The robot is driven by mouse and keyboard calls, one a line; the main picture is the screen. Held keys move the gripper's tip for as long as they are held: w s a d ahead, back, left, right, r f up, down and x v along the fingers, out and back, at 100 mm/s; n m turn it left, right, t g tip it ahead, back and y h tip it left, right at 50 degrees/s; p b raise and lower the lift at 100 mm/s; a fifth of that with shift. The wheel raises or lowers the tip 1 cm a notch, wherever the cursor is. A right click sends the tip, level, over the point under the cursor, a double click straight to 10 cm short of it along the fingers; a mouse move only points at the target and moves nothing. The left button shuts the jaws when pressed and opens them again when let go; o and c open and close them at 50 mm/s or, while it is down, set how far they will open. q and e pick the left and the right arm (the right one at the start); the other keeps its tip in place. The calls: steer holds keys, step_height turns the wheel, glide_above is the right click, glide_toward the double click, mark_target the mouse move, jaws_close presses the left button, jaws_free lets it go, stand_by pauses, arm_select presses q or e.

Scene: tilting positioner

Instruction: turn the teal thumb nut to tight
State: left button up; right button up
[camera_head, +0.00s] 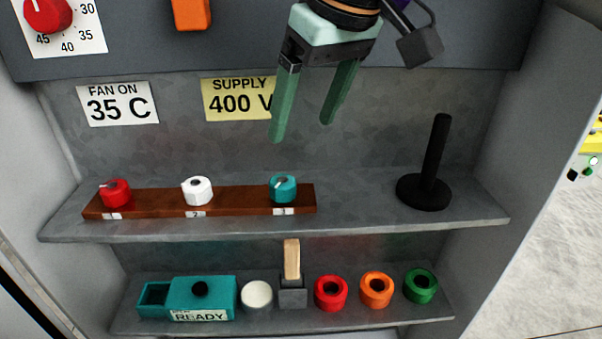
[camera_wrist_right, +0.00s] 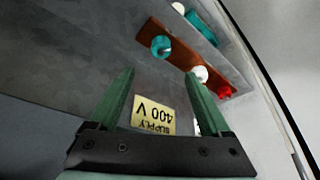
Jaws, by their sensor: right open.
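The teal thumb nut (camera_head: 284,188) sits at the right end of a brown wooden strip (camera_head: 240,203), above the label 3. A white pointer mark shows on its top. It also shows in the right wrist view (camera_wrist_right: 161,46), beyond the fingers. A white nut (camera_head: 197,191) and a red nut (camera_head: 115,192) stand on the same strip to its left. My right gripper (camera_head: 302,130) is open and empty. In the head view it appears above the teal nut, apart from it. My left gripper is not in view.
A black post on a round base (camera_head: 424,191) stands at the shelf's right. The lower shelf holds a teal box (camera_head: 202,296), a white round piece (camera_head: 257,294), a wooden-handled piece (camera_head: 292,262) and red, orange and green rings. Shelf space between strip and post is clear.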

mark_target(283, 180)
steer(key=x, duration=1.2)
steer(key=shift+a+f, duration=0.1)
steer(key=shift+f, duration=0.1)
jaws_close()
